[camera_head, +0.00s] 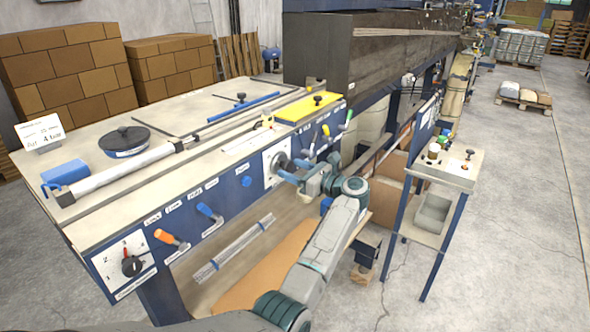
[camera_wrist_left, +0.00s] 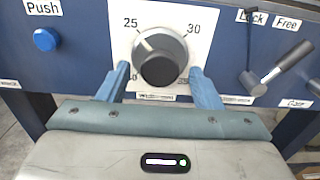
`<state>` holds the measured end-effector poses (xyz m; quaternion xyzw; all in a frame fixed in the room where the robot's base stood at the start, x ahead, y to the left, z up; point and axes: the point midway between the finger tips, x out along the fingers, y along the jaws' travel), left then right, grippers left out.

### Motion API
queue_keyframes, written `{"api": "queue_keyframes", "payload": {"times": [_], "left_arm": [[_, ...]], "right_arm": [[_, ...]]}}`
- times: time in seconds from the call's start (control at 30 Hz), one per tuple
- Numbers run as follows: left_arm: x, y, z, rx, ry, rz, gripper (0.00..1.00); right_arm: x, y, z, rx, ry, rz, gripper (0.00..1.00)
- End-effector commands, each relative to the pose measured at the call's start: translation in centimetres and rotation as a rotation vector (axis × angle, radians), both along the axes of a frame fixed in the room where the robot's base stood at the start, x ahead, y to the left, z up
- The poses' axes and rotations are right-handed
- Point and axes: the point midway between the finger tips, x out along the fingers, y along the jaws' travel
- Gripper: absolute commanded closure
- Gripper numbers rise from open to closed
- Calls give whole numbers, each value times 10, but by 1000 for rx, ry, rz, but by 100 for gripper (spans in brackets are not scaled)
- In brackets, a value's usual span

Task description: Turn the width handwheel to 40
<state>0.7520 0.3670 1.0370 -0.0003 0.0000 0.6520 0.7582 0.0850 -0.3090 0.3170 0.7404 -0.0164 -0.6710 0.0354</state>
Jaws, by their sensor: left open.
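The width handwheel (camera_wrist_left: 162,58) is a dark round knob on a white dial plate (camera_wrist_left: 118,35) on the blue front panel. Its light mark points up and left, near 25; 30 shows at the upper right, and the lower numbers are partly hidden. In the head view the handwheel (camera_head: 277,161) is partly covered by my left gripper (camera_head: 291,171). In the left wrist view my left gripper (camera_wrist_left: 160,71) is open, with one blue finger on each side of the knob and visible gaps between. I cannot tell how deep the fingers reach. My right gripper is not in view.
A blue push button (camera_wrist_left: 45,39) lies left of the dial, and a lever (camera_wrist_left: 262,77) marked Lock and Free lies right. In the head view, orange (camera_head: 167,238) and blue (camera_head: 207,211) handles stick out farther left. A small control stand (camera_head: 450,168) stands right of my arm.

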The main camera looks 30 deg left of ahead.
Motion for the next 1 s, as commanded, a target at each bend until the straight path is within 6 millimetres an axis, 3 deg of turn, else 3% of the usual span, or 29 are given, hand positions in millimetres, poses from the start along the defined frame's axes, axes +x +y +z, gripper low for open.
{"api": "queue_keyframes", "payload": {"times": [0.07, 0.27, 0.67, 1.0], "left_arm": [[0, 0, 0, 0, 0, 0, 45], [0, 0, 0, 0, 0, 0, 84], [0, 0, -1, 9, 61, 0, 85], [-1, 0, -2, 47, 311, 0, 85]], "right_arm": [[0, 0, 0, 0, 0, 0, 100], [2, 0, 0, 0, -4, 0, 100], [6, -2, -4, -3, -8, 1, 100], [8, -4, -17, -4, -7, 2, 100]]}}
